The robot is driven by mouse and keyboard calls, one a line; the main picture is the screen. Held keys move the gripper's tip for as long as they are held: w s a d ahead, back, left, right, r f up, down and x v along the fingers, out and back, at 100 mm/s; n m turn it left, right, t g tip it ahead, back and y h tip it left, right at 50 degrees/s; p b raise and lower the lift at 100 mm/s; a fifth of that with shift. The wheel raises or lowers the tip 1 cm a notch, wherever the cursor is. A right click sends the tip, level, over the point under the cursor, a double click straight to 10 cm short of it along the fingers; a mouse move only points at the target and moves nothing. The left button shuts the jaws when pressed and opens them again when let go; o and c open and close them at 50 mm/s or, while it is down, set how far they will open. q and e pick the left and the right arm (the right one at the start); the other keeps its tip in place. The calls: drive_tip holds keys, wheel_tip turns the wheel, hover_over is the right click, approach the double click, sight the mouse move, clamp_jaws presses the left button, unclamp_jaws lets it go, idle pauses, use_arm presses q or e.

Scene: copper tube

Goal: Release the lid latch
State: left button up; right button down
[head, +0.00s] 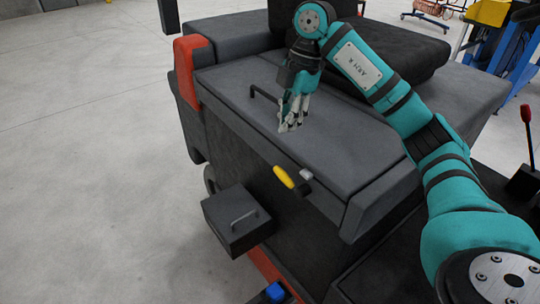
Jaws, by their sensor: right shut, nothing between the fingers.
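The dark grey lid (330,140) lies flat and closed on the machine. A black bar handle (256,92) stands near its left end. The latch with a yellow grip (284,177) sits at the lid's front edge, with a small light grey piece (306,174) beside it. My right gripper (289,127) hangs fingers down over the lid, just right of the handle and behind the latch. Its fingers are shut and hold nothing. Whether the fingertips touch the lid or handle I cannot tell. My left gripper is out of view.
A dark box with a handle (238,220) juts out from the machine's front, below the latch. An orange-red corner post (187,68) stands at the lid's left end. A black seat (400,45) is behind the lid. A red-knobbed lever (526,115) is at right. The floor (85,150) at left is clear.

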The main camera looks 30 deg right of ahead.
drive_tip(key=s+f, duration=0.2)
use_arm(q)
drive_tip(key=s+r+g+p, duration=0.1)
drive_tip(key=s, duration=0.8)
use_arm(e)
drive_tip(key=p, duration=0.1)
hover_over(279, 174)
drive_tip(key=s, duration=0.1)
drive_tip(key=d+x, duration=0.1)
drive_tip(key=x, duration=0.6)
wheel_tip(279, 174, down, 3)
drive_tip(key=shift+d+f+p, duration=0.1)
drive_tip(key=shift+d+p, duration=0.1)
drive_tip(key=shift+p, duration=0.45)
drive_tip(key=shift+f, duration=0.25)
drive_tip(key=shift+d+f, duration=0.1)
drive_tip(key=shift+w+f+b, duration=0.2)
drive_tip(key=shift+f+b, duration=0.1)
drive_tip(key=shift+f, duration=0.2)
drive_tip(key=shift+w+f+b, duration=0.15)
drive_tip(key=shift+f+b, duration=0.15)
drive_tip(key=shift+f, duration=0.35)
drive_tip(key=shift+s, duration=0.1)
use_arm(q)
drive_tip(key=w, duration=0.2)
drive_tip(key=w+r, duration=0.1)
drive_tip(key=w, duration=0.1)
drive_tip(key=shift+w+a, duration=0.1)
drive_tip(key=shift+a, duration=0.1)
